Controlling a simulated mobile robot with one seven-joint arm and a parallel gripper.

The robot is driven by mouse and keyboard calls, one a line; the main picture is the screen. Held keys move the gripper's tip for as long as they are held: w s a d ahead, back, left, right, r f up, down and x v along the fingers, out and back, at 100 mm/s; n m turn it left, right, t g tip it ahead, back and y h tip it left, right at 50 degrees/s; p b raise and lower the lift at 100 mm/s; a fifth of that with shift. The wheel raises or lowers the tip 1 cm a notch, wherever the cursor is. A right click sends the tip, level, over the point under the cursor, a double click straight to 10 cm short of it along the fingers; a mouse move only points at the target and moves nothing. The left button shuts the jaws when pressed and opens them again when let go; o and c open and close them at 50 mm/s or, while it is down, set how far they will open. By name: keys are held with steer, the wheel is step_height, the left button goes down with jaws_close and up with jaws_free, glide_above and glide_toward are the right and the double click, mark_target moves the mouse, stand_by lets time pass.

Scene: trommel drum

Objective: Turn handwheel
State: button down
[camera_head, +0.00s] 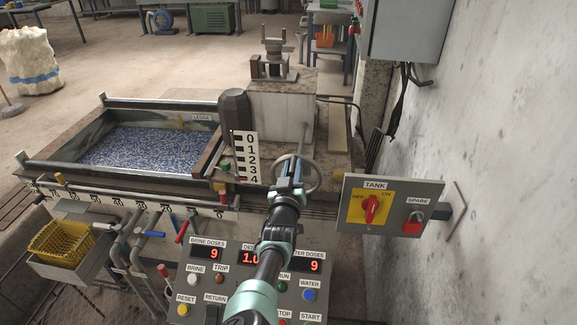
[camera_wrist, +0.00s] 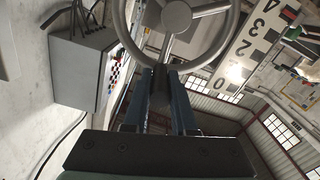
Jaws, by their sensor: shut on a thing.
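The handwheel (camera_head: 312,176) is a grey metal ring with spokes, on a shaft in front of the concrete block. In the wrist view the handwheel (camera_wrist: 230,27) fills the top middle, with its round hub and spokes showing. My gripper (camera_head: 290,172) reaches up to the left part of the wheel in the head view and hides some of it. In the wrist view my gripper (camera_wrist: 168,72) has its two blue fingers closed at the lower rim of the wheel. The fingers hide the exact contact spot.
A scale board (camera_head: 245,157) numbered 0 to 4 stands left of the wheel. A tank switch panel (camera_head: 391,205) is close on the right, by the wall. A control panel (camera_head: 232,285) with lit displays lies below my arm. A blue-filled trough (camera_head: 150,147) is at left.

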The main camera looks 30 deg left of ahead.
steer(key=shift+w+d+f+m, duration=0.1)
steer(key=shift+d+f+m, duration=0.05)
steer(key=shift+d+m, duration=0.3)
steer(key=c, duration=0.7)
jaws_free()
steer(key=shift+c, duration=0.2)
steer(key=shift+a, duration=0.1)
steer(key=shift+s+r+p, duration=0.3)
steer(key=shift+s+p, duration=0.1)
steer(key=shift+p, duration=0.65)
steer(key=p+v, duration=1.2)
steer(key=p, duration=0.1)
steer(key=shift+f, duration=0.25)
